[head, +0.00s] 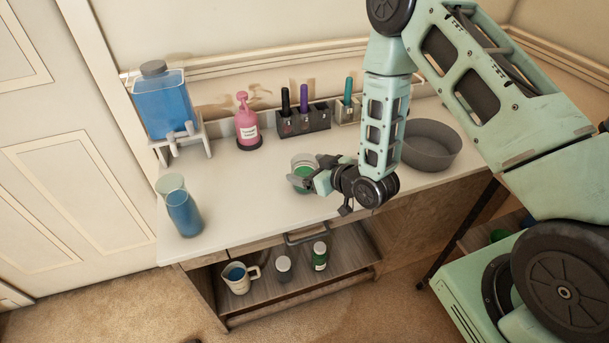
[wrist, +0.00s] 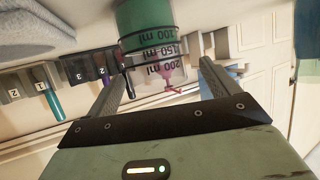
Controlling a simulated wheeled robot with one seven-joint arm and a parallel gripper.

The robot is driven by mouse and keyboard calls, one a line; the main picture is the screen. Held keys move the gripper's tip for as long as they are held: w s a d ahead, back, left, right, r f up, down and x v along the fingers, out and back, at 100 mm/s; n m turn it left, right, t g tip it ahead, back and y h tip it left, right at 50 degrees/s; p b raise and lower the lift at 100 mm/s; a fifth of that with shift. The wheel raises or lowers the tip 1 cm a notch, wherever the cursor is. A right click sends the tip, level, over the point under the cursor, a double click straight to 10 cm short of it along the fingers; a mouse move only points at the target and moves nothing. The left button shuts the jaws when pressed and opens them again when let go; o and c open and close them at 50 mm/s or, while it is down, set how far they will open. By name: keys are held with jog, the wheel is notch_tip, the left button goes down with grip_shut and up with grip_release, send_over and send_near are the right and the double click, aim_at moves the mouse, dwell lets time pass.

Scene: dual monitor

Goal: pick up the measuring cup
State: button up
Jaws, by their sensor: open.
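A clear measuring cup (head: 303,162) with green liquid stands on the white desk top, near its middle. In the wrist view the measuring cup (wrist: 150,42) appears upside down, with ml marks on its side. My gripper (head: 310,176) is open at the cup in the head view, partly covering it. In the wrist view the fingers of my gripper (wrist: 163,85) are spread apart, with the cup ahead of and between their tips. I cannot tell whether either finger touches it.
A blue-filled carafe (head: 183,212), a blue tank (head: 163,105), a pink pump bottle (head: 246,125) and a marker holder (head: 303,123) stand on the desk. A grey bowl (head: 430,150) stands right of my arm. A blue-filled jug (head: 238,280) and two jars sit on the lower shelf.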

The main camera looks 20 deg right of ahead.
aim_at(296, 163)
jog(key=shift+p+x, duration=0.55)
jog(key=shift+x, duration=1.7)
jog(key=shift+w+d+r, duration=0.1)
jog(key=shift+d, duration=0.05)
jog(key=c, duration=1.2)
notch_tip(296, 163, up, 10)
jog(key=shift+r+b, duration=0.1)
jog(key=shift+b, duration=0.5)
